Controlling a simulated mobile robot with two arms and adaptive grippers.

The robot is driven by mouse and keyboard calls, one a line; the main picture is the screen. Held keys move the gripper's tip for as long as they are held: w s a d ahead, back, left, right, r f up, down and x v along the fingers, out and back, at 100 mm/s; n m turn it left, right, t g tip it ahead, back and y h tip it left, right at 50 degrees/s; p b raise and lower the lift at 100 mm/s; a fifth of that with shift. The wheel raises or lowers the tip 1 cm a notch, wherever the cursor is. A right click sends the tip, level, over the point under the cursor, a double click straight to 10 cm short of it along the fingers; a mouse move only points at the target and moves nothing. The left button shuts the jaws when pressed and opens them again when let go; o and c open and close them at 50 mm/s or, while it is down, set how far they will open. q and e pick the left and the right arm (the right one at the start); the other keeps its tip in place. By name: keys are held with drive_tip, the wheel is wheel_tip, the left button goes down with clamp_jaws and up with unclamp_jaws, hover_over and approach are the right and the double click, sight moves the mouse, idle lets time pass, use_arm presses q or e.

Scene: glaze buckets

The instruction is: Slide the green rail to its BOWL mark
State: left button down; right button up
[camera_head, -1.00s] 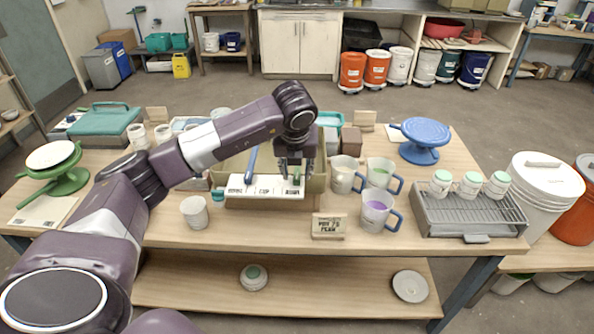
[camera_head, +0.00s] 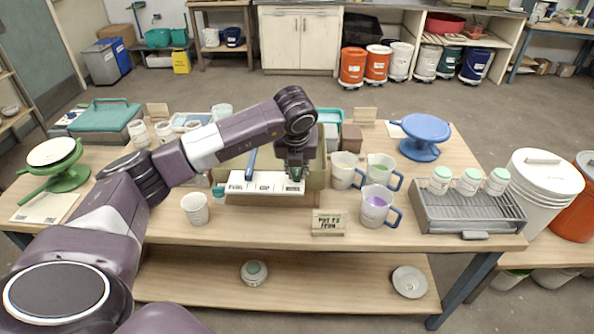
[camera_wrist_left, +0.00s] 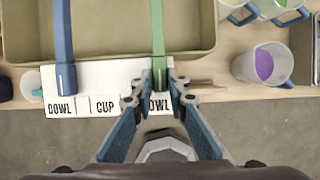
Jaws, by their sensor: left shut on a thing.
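The green rail (camera_wrist_left: 158,40) runs front to back over the tan tray (camera_wrist_left: 110,56) in the left wrist view. My left gripper (camera_wrist_left: 158,84) is shut on its near end; in the head view the gripper (camera_head: 295,174) is over the tray's right front. The white label strip (camera_wrist_left: 83,80) reads BOWL, CUP and BOWL from left to right. The green rail's end is at the right-hand BOWL mark, where the first letter is covered. The blue rail (camera_wrist_left: 64,50) lies farther left, near the left BOWL mark. My right gripper is not in view.
A jug with purple glaze (camera_head: 376,206) and two more jugs stand right of the tray. A white cup (camera_head: 195,208) stands to its left, and a small wooden sign (camera_head: 328,222) in front. A grey rack (camera_head: 466,212) with several jars is at right.

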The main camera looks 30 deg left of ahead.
sight(286, 177)
use_arm(q)
drive_tip(key=a, duration=0.1)
drive_tip(key=s+a+b, duration=0.1)
drive_tip(key=b, duration=0.1)
drive_tip(key=shift+s+a+f, duration=0.1)
drive_tip(key=shift+s+a, duration=0.15)
drive_tip(key=shift+a, duration=0.15)
drive_tip(key=shift+s+a, duration=0.2)
drive_tip(key=shift+a, duration=0.05)
drive_tip(key=c, duration=1.9)
unclamp_jaws()
drive_tip(key=shift+d, duration=0.1)
drive_tip(key=shift+r, duration=0.2)
drive_tip(key=v, duration=1.2)
